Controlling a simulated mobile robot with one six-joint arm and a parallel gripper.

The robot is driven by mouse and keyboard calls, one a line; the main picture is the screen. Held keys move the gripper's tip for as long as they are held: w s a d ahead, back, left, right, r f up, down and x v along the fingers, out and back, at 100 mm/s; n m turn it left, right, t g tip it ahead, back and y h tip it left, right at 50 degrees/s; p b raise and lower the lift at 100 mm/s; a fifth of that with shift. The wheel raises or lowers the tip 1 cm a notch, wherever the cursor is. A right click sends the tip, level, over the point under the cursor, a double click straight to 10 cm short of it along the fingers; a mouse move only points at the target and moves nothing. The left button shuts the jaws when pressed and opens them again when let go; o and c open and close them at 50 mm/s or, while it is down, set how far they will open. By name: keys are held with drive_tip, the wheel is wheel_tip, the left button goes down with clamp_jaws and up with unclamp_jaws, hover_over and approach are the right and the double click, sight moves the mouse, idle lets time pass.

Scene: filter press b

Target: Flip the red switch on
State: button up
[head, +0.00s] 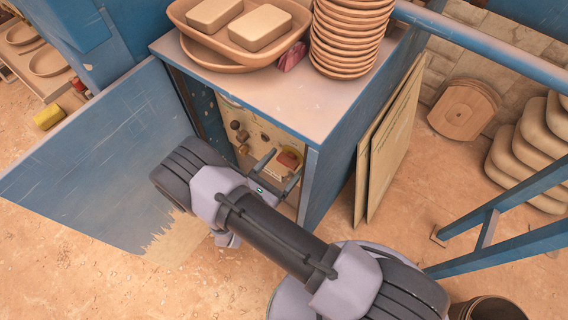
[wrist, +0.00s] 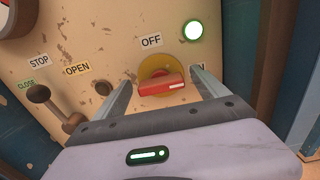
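The red switch (wrist: 160,86) is a bar-shaped knob on a round yellow plate, on a worn cream panel (wrist: 112,30). Its bar lies nearly level, with a white mark at its right end. An "OFF" label (wrist: 151,40) sits above it. A label at the right, partly hidden by a finger, shows only an "N". My gripper (wrist: 160,78) is open, one finger on each side of the switch; contact is unclear. In the head view, my gripper (head: 284,162) reaches into the open cabinet (head: 312,190), and the red switch (head: 289,159) shows between its fingers.
A round lamp (wrist: 194,30) glows green at upper right. A lever (wrist: 40,94) by "STOP", "OPEN" and "CLOSE" labels is at the left. The cabinet's blue door (head: 100,165) stands open. Stacked bowls (head: 350,35) and a tray (head: 240,48) sit on top. Boards (head: 392,145) lean right.

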drive_tip(key=p+v, duration=0.2)
drive_tip(key=v, duration=1.5)
drive_tip(key=shift+s+a, duration=0.15)
